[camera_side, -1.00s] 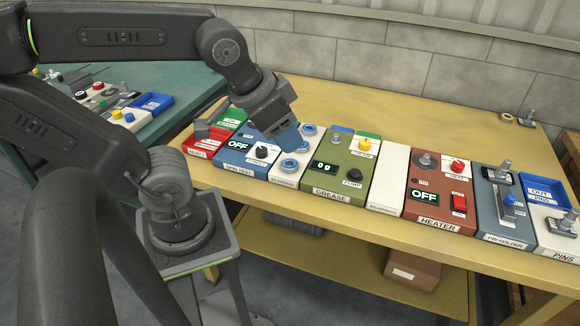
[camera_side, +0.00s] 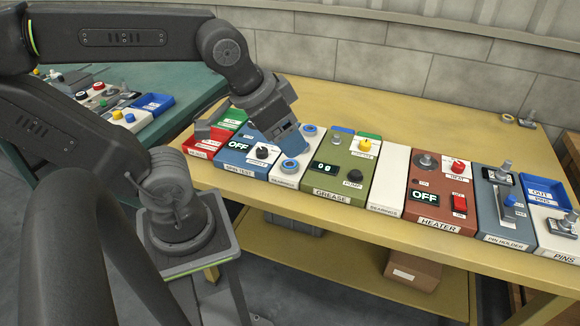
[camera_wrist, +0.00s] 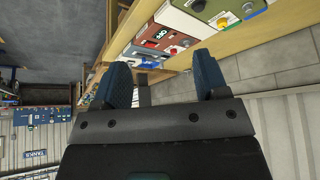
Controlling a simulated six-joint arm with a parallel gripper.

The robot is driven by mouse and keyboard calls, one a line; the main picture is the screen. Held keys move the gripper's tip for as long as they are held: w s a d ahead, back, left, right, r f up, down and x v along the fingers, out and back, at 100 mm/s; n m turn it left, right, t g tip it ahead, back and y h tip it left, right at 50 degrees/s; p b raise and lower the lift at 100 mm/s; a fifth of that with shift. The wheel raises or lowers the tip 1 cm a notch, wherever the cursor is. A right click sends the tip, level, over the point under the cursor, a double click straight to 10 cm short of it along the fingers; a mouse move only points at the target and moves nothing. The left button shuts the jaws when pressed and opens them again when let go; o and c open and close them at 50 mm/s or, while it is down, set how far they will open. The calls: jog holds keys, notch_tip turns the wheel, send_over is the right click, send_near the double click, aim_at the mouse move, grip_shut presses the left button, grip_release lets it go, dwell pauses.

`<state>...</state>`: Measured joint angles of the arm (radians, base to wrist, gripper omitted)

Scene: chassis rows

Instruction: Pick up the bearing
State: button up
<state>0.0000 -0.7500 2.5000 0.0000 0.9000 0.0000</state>
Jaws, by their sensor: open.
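Blue ring-shaped bearings lie on the white bearings panel. One bearing (camera_side: 290,165) shows near the panel's front, and another bearing (camera_side: 309,130) shows near its back edge. My gripper (camera_side: 292,143) is just above this panel, between these two bearings in the side view, and its blue fingers hide the panel's middle. I cannot tell whether the fingers touch anything. In the wrist view my gripper (camera_wrist: 165,80) has its two blue fingers apart, with no bearing seen between them.
The grease panel (camera_side: 335,170), heater panel (camera_side: 440,190) and pin panels (camera_side: 497,210) stand to the right.

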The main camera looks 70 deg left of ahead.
jog(key=m+g, duration=0.6)
jog(key=m, duration=1.4)
send_over(290, 162)
jog(key=d, duration=0.2)
notch_tip(290, 162, down, 12)
jog(key=shift+m, duration=0.3)
jog(key=f, duration=1.4)
jog(key=shift+s+a+f, duration=0.1)
jog(key=shift+s+a, duration=0.15)
jog(key=shift+a, duration=0.15)
jog(key=c, duration=0.8)
